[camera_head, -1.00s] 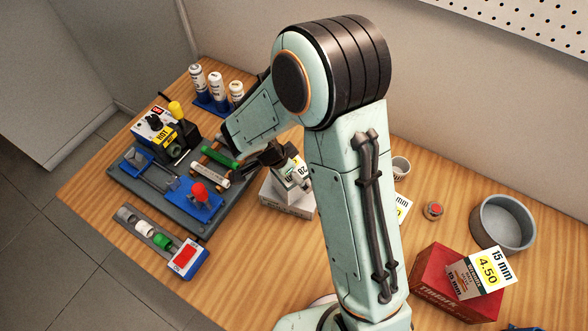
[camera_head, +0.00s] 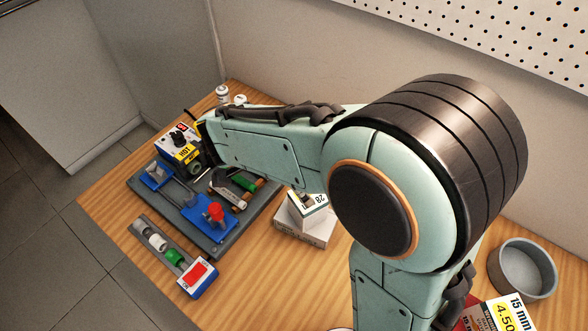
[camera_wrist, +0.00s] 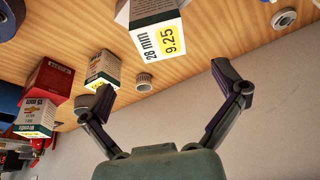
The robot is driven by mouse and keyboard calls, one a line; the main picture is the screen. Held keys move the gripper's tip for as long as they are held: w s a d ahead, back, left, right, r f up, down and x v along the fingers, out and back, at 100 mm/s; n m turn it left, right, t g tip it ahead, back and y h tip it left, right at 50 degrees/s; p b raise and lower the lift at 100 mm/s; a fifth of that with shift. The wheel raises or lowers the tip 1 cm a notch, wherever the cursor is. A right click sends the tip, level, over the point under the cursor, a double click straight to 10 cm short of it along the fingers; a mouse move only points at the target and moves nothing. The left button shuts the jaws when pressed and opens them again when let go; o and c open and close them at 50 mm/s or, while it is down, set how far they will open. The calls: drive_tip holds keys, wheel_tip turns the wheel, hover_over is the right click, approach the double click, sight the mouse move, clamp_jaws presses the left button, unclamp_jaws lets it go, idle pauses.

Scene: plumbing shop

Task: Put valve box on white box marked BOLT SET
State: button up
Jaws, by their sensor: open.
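A small valve box (camera_head: 306,208) with a white and green label reading 28 stands on a low white box (camera_head: 302,235) in the head view, right of the grey board. Its upper part is partly covered by my arm. The white box's lettering is not readable. In the wrist view the valve box (camera_wrist: 158,32) shows a 28 mm, 9.25 label, with an edge of the white box (camera_wrist: 123,13) beside it. My gripper (camera_wrist: 165,82) is open and empty, its fingers spread apart and clear of the valve box. In the head view my arm hides the gripper.
A strip of coloured fittings (camera_head: 172,255) is in front. A grey bowl (camera_head: 522,268) is at the right. Another 28 mm box (camera_wrist: 102,68) and a red box (camera_wrist: 50,78) stand farther along.

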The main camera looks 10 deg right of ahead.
drive_tip(key=s+d+r+n+g+y, duration=0.1)
drive_tip(key=s+r+n+y, duration=0.1)
drive_tip(key=s+n, duration=0.5)
drive_tip(key=s+d+r+n+y, duration=0.2)
drive_tip(key=s+n, duration=0.5)
drive_tip(key=s, duration=0.4)
drive_tip(key=shift+s+r+n+g+y, duration=0.15)
drive_tip(key=shift+s+n+g+y, duration=0.15)
drive_tip(key=shift+s+g+y, duration=0.1)
drive_tip(key=shift+o, duration=0.5)
drive_tip(key=shift+w, duration=0.1)
